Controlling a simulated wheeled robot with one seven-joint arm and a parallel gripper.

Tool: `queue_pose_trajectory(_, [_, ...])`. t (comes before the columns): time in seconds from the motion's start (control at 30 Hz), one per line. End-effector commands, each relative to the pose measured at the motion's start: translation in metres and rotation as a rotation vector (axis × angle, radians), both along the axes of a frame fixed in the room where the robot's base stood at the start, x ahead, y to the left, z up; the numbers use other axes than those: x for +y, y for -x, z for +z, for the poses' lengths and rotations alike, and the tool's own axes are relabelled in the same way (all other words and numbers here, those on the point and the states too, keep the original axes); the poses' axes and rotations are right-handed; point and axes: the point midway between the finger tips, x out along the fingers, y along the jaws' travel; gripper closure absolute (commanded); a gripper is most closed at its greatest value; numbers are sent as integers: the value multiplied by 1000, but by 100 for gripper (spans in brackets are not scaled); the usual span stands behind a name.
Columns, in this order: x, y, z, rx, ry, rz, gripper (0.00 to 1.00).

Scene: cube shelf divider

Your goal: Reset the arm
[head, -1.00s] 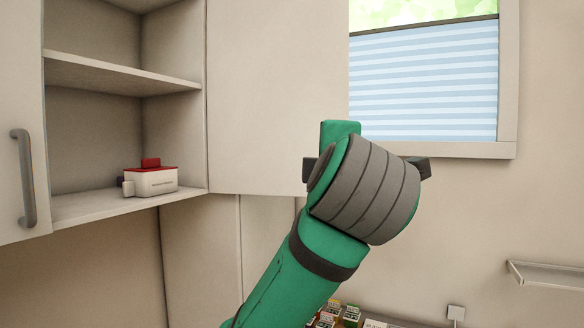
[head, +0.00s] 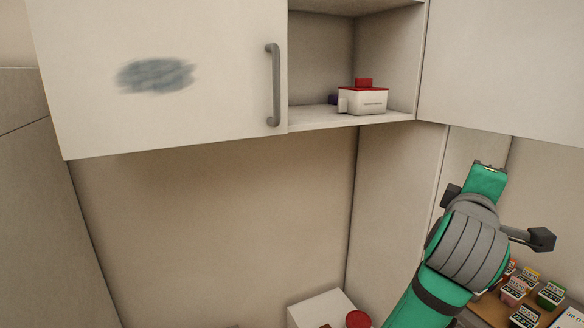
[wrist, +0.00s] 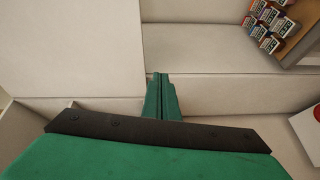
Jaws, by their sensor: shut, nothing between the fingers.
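My green and grey arm rises from the bottom right in the head view, with my gripper (head: 489,168) at its upper end in front of the wall below the cabinets. In the wrist view my gripper (wrist: 161,76) shows its two green fingers together, shut with nothing between them. It touches nothing that I can see.
A cabinet door with a grey handle (head: 273,85) and a dark smudge (head: 155,76) hangs at upper left. A white and red box (head: 363,99) stands on the open shelf (head: 330,120). Several small labelled boxes (head: 514,290) stand at lower right. A white box (head: 318,307) is at the bottom.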

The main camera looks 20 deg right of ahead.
Motion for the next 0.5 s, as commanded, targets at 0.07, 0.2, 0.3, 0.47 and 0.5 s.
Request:
queue_pose_trajectory(0.07, [8, -17, -34, -4, -12, 17, 100])
queue_pose_trajectory(0.2, [24, -41, -84, -30, -30, 48, 100])
queue_pose_trajectory(0.3, [39, -55, -120, -47, -45, 76, 100])
queue_pose_trajectory(0.47, [66, -71, -177, -79, -74, 126, 100])
queue_pose_trajectory(0.5, [74, -74, -191, -87, -83, 139, 100])
